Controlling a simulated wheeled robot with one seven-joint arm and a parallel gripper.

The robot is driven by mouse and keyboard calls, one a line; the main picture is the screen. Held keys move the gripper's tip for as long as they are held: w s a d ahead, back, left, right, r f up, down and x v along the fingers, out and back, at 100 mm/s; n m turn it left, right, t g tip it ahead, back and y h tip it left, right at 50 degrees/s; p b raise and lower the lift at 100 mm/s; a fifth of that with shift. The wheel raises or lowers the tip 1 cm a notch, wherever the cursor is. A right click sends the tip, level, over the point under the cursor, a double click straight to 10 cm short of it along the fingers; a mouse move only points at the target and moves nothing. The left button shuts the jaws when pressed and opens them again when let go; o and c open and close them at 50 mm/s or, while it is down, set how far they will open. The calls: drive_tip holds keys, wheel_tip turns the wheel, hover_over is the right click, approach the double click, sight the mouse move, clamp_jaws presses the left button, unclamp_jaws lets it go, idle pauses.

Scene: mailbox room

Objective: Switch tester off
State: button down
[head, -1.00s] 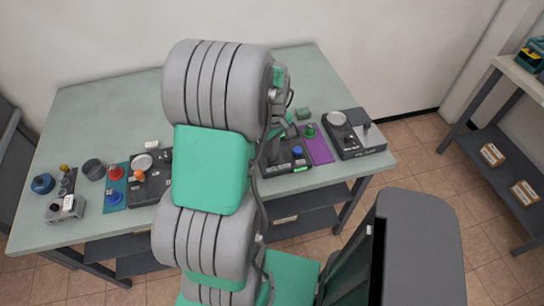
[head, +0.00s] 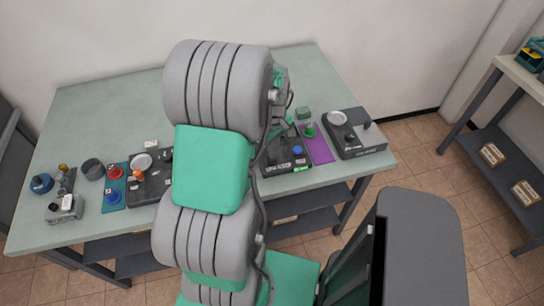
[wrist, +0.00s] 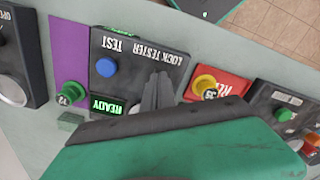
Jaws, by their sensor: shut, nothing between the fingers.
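The lock tester, a dark panel, is in the wrist view (wrist: 135,48) and, partly behind my arm, in the head view (head: 287,167). It has a blue button (wrist: 106,67) beside the word TEST and a lit green READY display (wrist: 107,106). My gripper (wrist: 161,80) is shut and empty, its fingertips over the panel's side away from the blue button. I cannot tell whether they touch it. No separate switch lever is clear; my gripper hides that part of the panel.
A purple plate with a green button (wrist: 73,93) flanks the tester on one side. A red plate with a yellow button (wrist: 205,84) is on the other. Another dark device (head: 352,138) stands at the table's right end. More button panels fill the left. The table's back is clear.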

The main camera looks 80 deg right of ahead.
drive_tip(key=shift+f+b, duration=0.5)
drive_tip(key=shift+f, duration=0.25)
drive_tip(key=shift+r, duration=0.1)
wheel_tip(320, 180, up, 7)
drive_tip(key=p, duration=0.5)
idle(0.3)
